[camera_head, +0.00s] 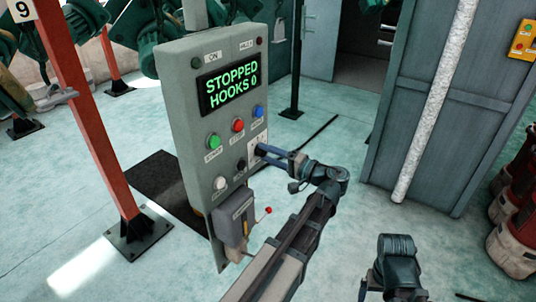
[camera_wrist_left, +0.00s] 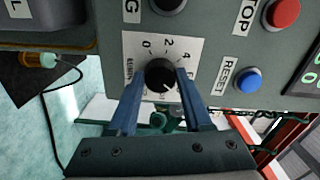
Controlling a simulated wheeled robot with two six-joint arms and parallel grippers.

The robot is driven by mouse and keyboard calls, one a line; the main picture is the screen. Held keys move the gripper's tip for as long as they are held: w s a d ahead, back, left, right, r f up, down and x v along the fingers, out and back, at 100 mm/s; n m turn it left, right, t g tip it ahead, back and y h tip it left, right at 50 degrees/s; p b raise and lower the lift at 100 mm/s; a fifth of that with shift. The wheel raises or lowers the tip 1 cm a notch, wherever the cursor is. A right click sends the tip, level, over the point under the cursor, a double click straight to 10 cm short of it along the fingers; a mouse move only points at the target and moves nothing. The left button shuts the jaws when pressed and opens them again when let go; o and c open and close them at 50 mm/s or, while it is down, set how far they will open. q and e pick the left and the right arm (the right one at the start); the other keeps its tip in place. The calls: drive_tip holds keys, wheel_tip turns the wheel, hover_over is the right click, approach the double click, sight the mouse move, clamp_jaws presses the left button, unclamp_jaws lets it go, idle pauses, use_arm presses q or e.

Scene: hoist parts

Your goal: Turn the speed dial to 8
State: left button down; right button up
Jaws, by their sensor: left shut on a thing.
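The speed dial (camera_wrist_left: 160,75) is a black round knob on a white scale plate (camera_wrist_left: 138,44) in the left wrist view. The numbers 0, 2 and 4 show on the plate; the rest of the scale is covered by the fingers and knob or too blurred to read. A small light mark shows at the knob's lower right edge. My left gripper (camera_wrist_left: 160,88) has one blue finger on each side of the knob and is shut on it.
The panel's display (camera_head: 229,83) reads "STOPPED HOOKS 0". A green button (camera_head: 213,141), red button (camera_head: 238,125) and blue button (camera_head: 258,111) sit below it.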

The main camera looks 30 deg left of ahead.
idle(0.4)
use_arm(q)
drive_tip(key=shift+c, duration=1.7)
unclamp_jaws()
drive_tip(key=s+d, duration=0.1)
drive_tip(key=d, duration=1.2)
drive_tip(key=shift+d, duration=0.4)
drive_tip(key=a, duration=0.9)
drive_tip(key=w+a, duration=0.1)
drive_tip(key=a, duration=0.4)
drive_tip(key=shift+d, duration=0.2)
